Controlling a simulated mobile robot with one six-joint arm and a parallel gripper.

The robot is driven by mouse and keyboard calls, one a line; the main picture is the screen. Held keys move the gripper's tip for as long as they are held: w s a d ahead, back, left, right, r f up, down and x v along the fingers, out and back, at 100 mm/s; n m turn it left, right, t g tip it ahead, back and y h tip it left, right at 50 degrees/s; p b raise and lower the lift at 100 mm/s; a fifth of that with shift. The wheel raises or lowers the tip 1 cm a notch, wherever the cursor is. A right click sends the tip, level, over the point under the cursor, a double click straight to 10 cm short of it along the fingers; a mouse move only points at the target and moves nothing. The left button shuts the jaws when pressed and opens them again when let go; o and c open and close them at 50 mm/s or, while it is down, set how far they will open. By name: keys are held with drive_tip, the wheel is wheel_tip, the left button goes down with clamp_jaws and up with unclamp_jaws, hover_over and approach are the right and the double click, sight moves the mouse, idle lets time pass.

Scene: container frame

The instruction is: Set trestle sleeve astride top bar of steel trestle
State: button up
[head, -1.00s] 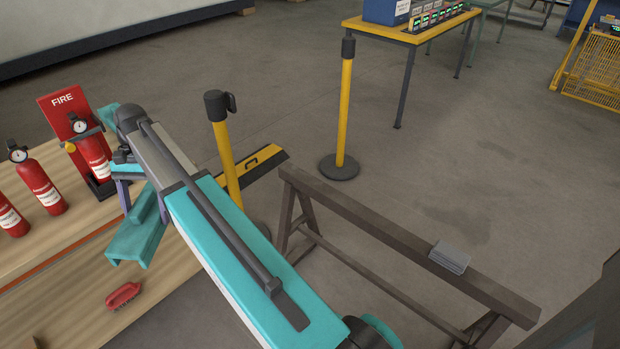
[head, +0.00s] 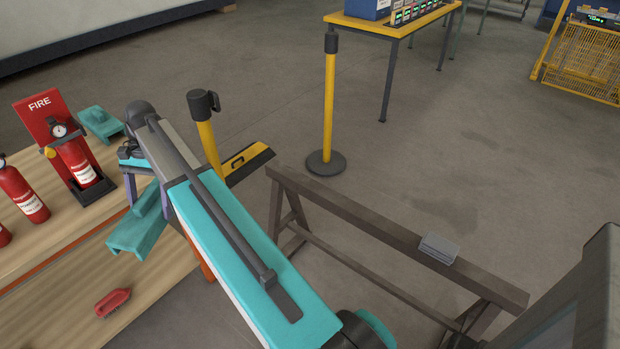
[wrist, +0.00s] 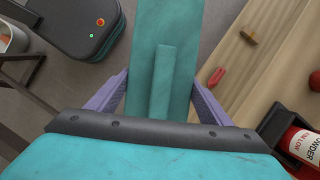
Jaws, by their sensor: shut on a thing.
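The trestle sleeve is a teal channel-shaped piece (head: 138,232) with a raised rib along its back. My gripper (head: 147,196) is shut on this rib, and the sleeve hangs under it at the left of the head view. In the wrist view the sleeve (wrist: 165,30) runs up the picture between my purple fingers (wrist: 160,92). The steel trestle (head: 340,213) stands to the right of my arm, its brown top bar slanting from upper left to lower right. The sleeve is apart from the bar. My arm hides part of the trestle's left legs.
A grey plate (head: 439,248) sits on the top bar. A yellow post (head: 209,150) stands near the bar's far end, and another (head: 329,110) behind it. A wooden bench (head: 60,235) at left holds red extinguishers (head: 24,190), another teal piece (head: 100,123) and a red brush (head: 113,303).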

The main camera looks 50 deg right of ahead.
drive_tip(key=s+d+f+m+t, duration=0.2)
drive_tip(key=d+f+m, duration=0.15)
drive_tip(key=d, duration=0.65)
drive_tip(key=s+d+f+m+t+b, duration=0.15)
drive_tip(key=d+m, duration=0.35)
drive_tip(key=d, duration=0.5)
drive_tip(key=s+d+f+m+t, duration=0.1)
drive_tip(key=s+d+f+m, duration=0.25)
drive_tip(key=d, duration=0.65)
drive_tip(key=s+d+f+m+h, duration=0.1)
drive_tip(key=s+d+m, duration=0.2)
drive_tip(key=s+d, duration=0.3)
drive_tip(key=s+d+f+m+t+h, duration=0.1)
drive_tip(key=s+d+m, duration=0.3)
drive_tip(key=d, duration=0.5)
drive_tip(key=s+d+f+m+t+h, duration=0.1)
drive_tip(key=s+d+f+m+h, duration=0.1)
drive_tip(key=s+d, duration=0.6)
drive_tip(key=shift+s+f+m, duration=0.6)
drive_tip(key=shift+f+m, duration=0.1)
drive_tip(key=shift+m, duration=0.5)
drive_tip(key=shift+r, duration=0.15)
hover_over(334, 196)
drive_tip(key=shift+s+a+f+b, duration=0.1)
drive_tip(key=shift+s+f+b, duration=0.1)
drive_tip(key=shift+f, duration=0.9)
drive_tip(key=shift+s+f+b, duration=0.1)
drive_tip(key=shift+s+f, duration=0.05)
drive_tip(key=shift+f, duration=0.95)
drive_tip(key=shift+f, duration=1.8)
